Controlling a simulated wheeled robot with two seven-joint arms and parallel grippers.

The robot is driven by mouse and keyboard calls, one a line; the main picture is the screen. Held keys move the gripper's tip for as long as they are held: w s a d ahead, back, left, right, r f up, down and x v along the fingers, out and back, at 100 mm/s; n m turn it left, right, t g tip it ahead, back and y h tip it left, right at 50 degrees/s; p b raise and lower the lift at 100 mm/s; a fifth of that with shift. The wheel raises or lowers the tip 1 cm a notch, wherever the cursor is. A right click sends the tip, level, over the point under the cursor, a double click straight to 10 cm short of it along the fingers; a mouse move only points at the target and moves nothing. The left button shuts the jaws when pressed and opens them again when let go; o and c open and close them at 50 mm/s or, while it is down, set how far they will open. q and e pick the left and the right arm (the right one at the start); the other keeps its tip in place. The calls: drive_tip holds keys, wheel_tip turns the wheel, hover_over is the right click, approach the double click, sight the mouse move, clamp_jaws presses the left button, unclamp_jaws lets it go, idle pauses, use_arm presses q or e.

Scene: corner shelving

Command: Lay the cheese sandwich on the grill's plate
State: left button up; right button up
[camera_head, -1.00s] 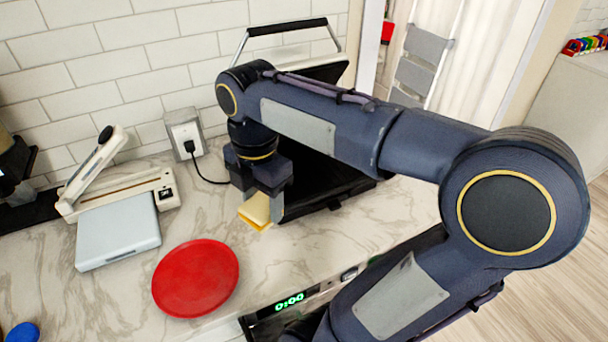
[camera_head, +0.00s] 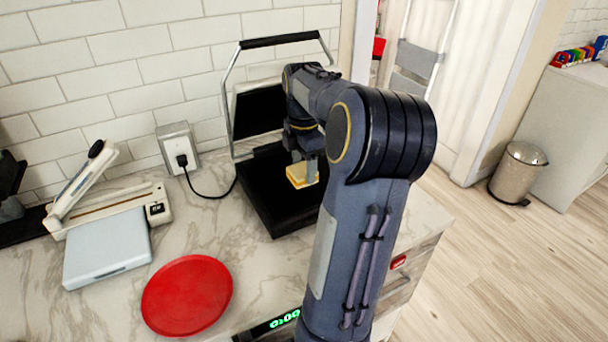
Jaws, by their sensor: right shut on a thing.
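The cheese sandwich (camera_head: 301,175) is a small pale yellow block held in my right gripper (camera_head: 306,164), which points down. The sandwich is over the grill's black plate (camera_head: 268,202). I cannot tell whether it touches the plate or hangs just above it. The grill's lid (camera_head: 259,108) stands open at the back, with its black handle bar at the top. My right arm hides the right part of the grill. My left gripper is not in view.
A red plate (camera_head: 187,296) lies on the marble counter (camera_head: 240,262) at the front left. A pale box-shaped device (camera_head: 107,246) stands at the left. A cord runs from the wall outlet (camera_head: 179,146) toward the grill. A bin (camera_head: 518,172) stands on the floor at the right.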

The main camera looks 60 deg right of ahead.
drive_tip(key=shift+w+d+f, duration=0.2)
drive_tip(key=shift+d+f, duration=0.2)
drive_tip(key=shift+f, duration=0.1)
drive_tip(key=shift+w+d+f, duration=0.2)
drive_tip(key=shift+d+f, duration=0.15)
drive_tip(key=shift+f, duration=0.15)
drive_tip(key=shift+w+d+f, duration=0.1)
drive_tip(key=shift+d+f, duration=0.1)
drive_tip(key=shift+f, duration=1.55)
drive_tip(key=shift+f, duration=0.2)
drive_tip(key=o, duration=1)
drive_tip(key=shift+o, duration=0.2)
